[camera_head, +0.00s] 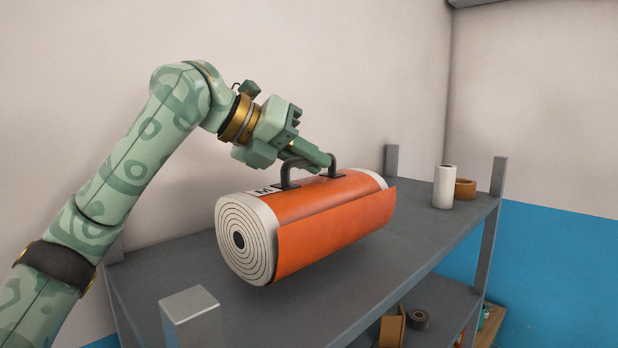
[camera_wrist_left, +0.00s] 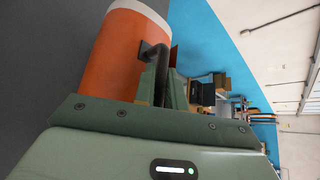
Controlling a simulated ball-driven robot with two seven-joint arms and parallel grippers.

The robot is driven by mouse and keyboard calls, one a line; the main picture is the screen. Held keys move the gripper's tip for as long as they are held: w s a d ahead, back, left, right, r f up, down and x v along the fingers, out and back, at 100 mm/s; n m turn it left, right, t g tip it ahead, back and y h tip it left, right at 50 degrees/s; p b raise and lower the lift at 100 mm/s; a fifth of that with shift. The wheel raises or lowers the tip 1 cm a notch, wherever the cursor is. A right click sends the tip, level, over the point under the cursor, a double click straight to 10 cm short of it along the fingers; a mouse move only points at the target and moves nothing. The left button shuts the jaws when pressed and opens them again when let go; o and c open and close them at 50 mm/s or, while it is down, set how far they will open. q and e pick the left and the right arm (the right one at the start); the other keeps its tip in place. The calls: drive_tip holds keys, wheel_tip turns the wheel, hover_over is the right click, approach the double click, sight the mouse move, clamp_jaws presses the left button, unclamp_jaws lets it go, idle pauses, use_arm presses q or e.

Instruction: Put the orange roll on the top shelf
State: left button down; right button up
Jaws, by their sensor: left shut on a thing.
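The orange roll (camera_head: 325,222) is a thick rolled board with white spiral ends and a dark carry handle on top. In the head view it is over the grey top shelf (camera_head: 400,265), lying lengthwise along it. I cannot tell whether its underside touches the shelf. My left gripper (camera_head: 322,160) reaches in from the left above the roll and is shut on its handle. The left wrist view shows the roll (camera_wrist_left: 112,55) and its dark handle between the fingers (camera_wrist_left: 165,85). My right gripper is in neither view.
A white cylinder (camera_head: 444,187) and a small brown-orange ring-shaped item (camera_head: 465,189) stand at the shelf's far end. Grey posts rise at the shelf corners, one close in front (camera_head: 190,305). A lower shelf holds a dark tape roll (camera_head: 418,319). A wall runs behind.

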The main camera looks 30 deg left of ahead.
sight(312, 180)
use_arm(q)
drive_tip(key=shift+a+f, duration=0.15)
drive_tip(key=shift+f, duration=1.4)
drive_tip(key=c, duration=1.5)
unclamp_jaws()
drive_tip(key=shift+f, duration=0.1)
drive_tip(key=shift+o, duration=0.2)
drive_tip(key=v, duration=1.2)
drive_tip(key=shift+b, duration=0.3)
